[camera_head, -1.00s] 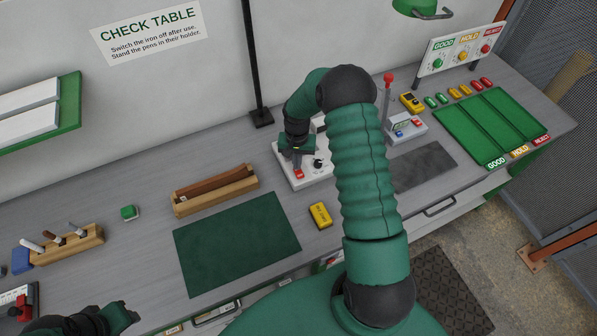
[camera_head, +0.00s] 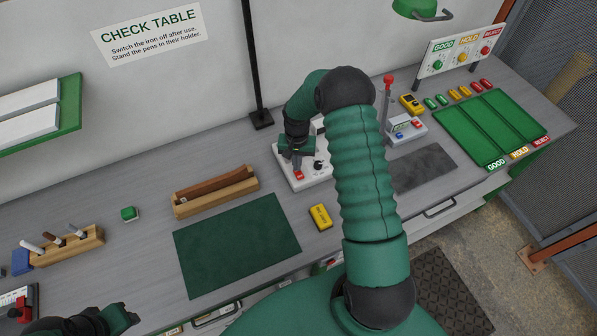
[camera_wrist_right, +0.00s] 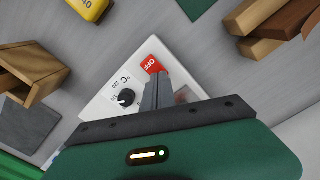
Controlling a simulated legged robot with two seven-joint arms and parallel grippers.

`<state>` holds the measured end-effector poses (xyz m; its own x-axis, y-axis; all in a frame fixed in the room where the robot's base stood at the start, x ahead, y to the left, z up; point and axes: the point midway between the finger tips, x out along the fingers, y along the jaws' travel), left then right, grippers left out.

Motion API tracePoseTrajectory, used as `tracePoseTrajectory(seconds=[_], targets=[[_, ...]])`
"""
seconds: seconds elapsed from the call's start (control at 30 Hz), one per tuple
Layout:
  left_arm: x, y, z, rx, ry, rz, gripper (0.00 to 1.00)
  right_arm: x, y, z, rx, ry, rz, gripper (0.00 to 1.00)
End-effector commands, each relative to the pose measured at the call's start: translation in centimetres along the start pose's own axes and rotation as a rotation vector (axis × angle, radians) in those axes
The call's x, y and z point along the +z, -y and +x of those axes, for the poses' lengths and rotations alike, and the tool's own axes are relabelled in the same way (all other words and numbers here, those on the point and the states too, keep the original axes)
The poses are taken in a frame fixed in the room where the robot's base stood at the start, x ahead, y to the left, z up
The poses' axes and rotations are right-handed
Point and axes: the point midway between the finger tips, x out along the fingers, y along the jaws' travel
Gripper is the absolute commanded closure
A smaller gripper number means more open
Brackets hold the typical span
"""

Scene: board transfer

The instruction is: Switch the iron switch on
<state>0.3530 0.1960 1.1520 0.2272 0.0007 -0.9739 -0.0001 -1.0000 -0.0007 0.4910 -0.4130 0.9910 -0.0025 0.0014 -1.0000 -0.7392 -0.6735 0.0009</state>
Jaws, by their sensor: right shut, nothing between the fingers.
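The white iron station (camera_head: 318,174) stands near the middle of the table, partly hidden by my right arm. On it are a red switch (camera_head: 299,174) and a black knob (camera_head: 318,165). In the right wrist view the red switch (camera_wrist_right: 153,66) carries a label that reads OFF, with the black knob (camera_wrist_right: 126,97) beside it. My right gripper (camera_wrist_right: 157,78) is shut and empty, its fingertips over the station close to the red switch; whether they touch it I cannot tell. My left gripper (camera_head: 122,316) is at the bottom left, away from the station; its jaw opening is unclear.
A yellow block (camera_head: 320,216) and a green mat (camera_head: 237,245) lie in front. A wooden holder (camera_head: 216,191) stands to the left, a pen holder (camera_head: 68,246) farther left. A grey box with a red-topped post (camera_head: 405,130) and a green sorting tray (camera_head: 490,128) stand to the right.

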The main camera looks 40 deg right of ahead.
Motion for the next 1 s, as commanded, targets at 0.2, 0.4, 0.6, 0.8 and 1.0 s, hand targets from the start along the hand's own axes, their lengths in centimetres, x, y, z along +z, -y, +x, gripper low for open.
tracePoseTrajectory(seconds=[0.2, 0.4, 0.6, 0.8, 1.0], targets=[[-0.5, 0.0, -1.9, 0.0, 0.0, 0.0, 0.64, 0.0, 0.0, -2.6, 0.0, -0.001, -0.002, 1.0], [-0.8, 0.0, -3.2, 0.0, 0.0, 0.0, 0.64, 0.0, 0.0, -4.6, 0.0, -0.001, -0.002, 1.0], [-1.0, 0.0, -4.1, 0.0, 0.0, 0.0, 0.64, 0.0, 0.0, -6.0, 0.0, -0.001, -0.001, 1.0], [-0.9, 0.0, -4.0, 0.0, 0.0, 0.0, 0.64, 0.0, 0.0, -5.8, 0.0, -0.001, -0.001, 1.0], [-0.9, 0.0, -3.9, 0.0, 0.0, 0.0, 0.64, 0.0, 0.0, -5.8, 0.0, -0.001, -0.003, 1.0]])
